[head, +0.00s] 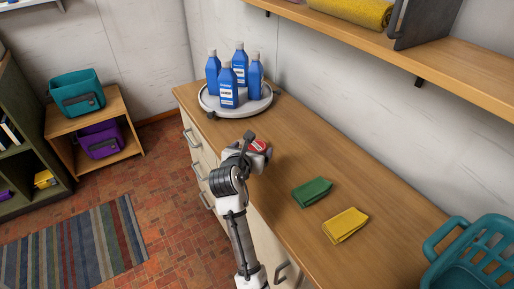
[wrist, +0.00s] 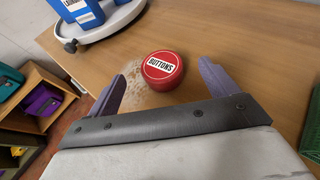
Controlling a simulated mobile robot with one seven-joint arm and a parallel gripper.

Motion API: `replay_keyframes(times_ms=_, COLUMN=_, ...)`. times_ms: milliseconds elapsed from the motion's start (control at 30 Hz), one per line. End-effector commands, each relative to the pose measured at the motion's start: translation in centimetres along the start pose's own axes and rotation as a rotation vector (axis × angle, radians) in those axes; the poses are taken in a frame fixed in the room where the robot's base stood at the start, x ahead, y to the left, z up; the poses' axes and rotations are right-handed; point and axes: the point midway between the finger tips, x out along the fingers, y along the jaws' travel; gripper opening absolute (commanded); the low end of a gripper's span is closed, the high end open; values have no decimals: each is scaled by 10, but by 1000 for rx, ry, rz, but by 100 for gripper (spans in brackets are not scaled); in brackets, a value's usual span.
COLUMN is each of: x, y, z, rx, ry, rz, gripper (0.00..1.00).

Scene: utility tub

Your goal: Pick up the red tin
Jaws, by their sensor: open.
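The red tin (wrist: 163,70) is round, with a white band lettered "BUTTONS" on its lid. It sits upright on the wooden counter (wrist: 215,40) in the wrist view. In the head view the red tin (head: 260,146) shows only in part, behind my gripper. My gripper (wrist: 160,88) is open, with one purple-grey finger to the left of the tin and one to the right. The tin lies near and slightly beyond the line of the fingertips, and I see no contact. In the head view my gripper (head: 254,150) is over the counter's front edge side.
A round white tray (head: 208,104) with several blue bottles (head: 228,90) stands beyond the tin. A green cloth (head: 312,191), a yellow cloth (head: 346,225) and a teal basket (head: 480,262) lie toward the right. A shelf (head: 420,50) juts from the wall above.

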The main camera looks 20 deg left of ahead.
Motion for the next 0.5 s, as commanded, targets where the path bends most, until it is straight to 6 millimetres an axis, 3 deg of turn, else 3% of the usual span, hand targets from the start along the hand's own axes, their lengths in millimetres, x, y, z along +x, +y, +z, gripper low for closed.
replay_keyframes(times_ms=100, x=19, y=0, z=2, rx=-1, ry=-1, rz=-1, gripper=86)
replay_keyframes(times_ms=367, x=38, y=0, z=-1, rx=2, ry=0, rz=0, gripper=86)
replay_keyframes(times_ms=500, x=58, y=0, z=-5, rx=0, ry=1, rz=0, gripper=86)
